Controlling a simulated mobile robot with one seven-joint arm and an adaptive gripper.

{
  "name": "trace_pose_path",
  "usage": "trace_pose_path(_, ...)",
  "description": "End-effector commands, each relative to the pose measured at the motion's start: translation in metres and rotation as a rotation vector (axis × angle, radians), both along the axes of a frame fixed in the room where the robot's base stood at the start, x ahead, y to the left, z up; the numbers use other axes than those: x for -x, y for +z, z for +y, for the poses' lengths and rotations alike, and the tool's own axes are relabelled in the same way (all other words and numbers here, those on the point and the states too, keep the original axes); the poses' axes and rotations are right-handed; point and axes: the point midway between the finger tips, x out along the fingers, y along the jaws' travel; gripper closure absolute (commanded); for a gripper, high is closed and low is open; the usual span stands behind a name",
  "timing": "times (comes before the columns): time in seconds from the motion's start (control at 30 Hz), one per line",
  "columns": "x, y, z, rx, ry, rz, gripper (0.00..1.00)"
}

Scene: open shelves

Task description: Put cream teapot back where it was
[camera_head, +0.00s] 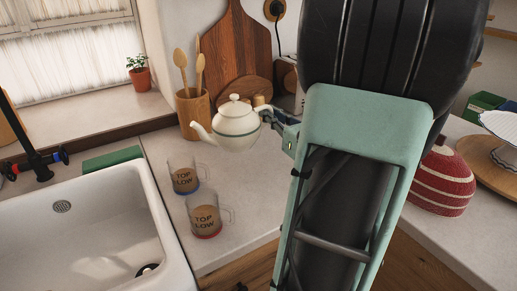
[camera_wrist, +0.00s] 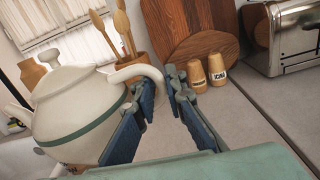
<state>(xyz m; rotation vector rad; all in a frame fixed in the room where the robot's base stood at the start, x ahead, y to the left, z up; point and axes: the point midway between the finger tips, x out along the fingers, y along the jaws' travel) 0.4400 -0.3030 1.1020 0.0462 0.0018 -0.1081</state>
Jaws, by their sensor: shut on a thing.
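The cream teapot (camera_head: 236,123) has a green band, a lid with a knob, and a spout pointing left in the head view. It appears upright there, above or at the counter near the back; whether its base touches the counter I cannot tell. In the wrist view the teapot (camera_wrist: 78,112) fills the left side and looks tilted by the camera angle. My gripper (camera_head: 272,114) is at its handle on the right side. In the wrist view my gripper (camera_wrist: 160,95) has its blue-padded fingers on either side of the handle (camera_wrist: 145,72), shut on it.
Two glass mugs (camera_head: 184,178) (camera_head: 204,216) stand on the counter (camera_head: 245,190) in front of the teapot. A utensil crock (camera_head: 191,112) and wooden boards (camera_head: 234,48) stand behind. Shakers (camera_wrist: 216,66) and a toaster (camera_wrist: 283,38) are at the back. The sink (camera_head: 85,225) is left; a red striped cover (camera_head: 441,183) is right.

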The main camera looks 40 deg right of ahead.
Motion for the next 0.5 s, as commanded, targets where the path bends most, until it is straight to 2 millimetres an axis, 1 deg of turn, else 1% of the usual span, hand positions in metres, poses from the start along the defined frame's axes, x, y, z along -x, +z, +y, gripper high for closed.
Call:
trace_pose_path(0.03,-0.001,0.002,-0.002,0.0,-0.001,-0.006,1.0)
trace_pose_path(0.17,-0.006,-0.005,-0.014,-0.001,-0.001,-0.005,1.0)
trace_pose_path(0.5,-0.03,-0.029,-0.064,-0.001,0.0,-0.006,1.0)
